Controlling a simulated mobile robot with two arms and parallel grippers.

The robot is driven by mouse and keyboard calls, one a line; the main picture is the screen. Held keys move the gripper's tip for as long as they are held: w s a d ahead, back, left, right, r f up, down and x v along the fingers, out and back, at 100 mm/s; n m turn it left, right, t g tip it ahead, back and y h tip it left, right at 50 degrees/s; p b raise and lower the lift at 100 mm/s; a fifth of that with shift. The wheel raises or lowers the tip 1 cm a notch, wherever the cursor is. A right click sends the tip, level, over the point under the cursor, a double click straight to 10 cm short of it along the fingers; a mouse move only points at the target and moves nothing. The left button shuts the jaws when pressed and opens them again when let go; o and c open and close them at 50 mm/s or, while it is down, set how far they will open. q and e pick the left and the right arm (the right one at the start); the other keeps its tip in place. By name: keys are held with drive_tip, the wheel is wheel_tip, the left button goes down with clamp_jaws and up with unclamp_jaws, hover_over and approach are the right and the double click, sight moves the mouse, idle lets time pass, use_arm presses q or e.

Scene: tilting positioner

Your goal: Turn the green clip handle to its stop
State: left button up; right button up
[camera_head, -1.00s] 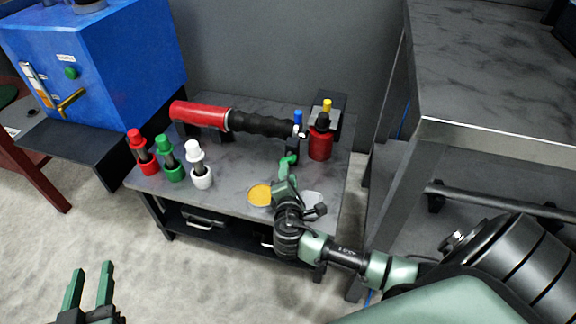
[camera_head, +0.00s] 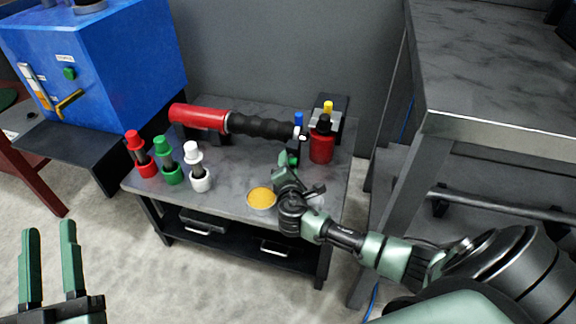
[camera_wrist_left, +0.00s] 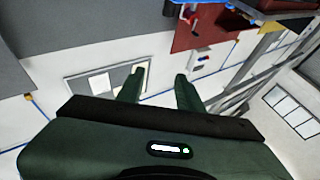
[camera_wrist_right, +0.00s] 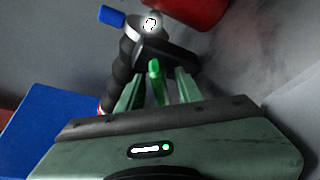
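The green clip handle (camera_wrist_right: 155,82) is a bright green lever below a dark clip body (camera_wrist_right: 165,52) in the right wrist view. In the head view a small green part of it (camera_head: 293,160) shows below a blue-topped post. My right gripper (camera_wrist_right: 158,74) is open, with one finger on each side of the handle. Gaps show between the handle and both fingers; contact is not visible. In the head view the right gripper (camera_head: 283,158) is at the table's right part and partly hides the handle. My left gripper (camera_head: 48,225) is open and empty over the floor.
A red and black cylindrical tool (camera_head: 205,117) lies across the table (camera_head: 228,196). Red, green and white capped bottles (camera_head: 166,160) stand at left. A red container (camera_head: 321,148) stands right of the clip, and a yellow-filled dish (camera_head: 261,198) left of my right wrist.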

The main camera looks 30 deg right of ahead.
drive_tip(key=shift+w+d, duration=0.1)
clamp_jaws()
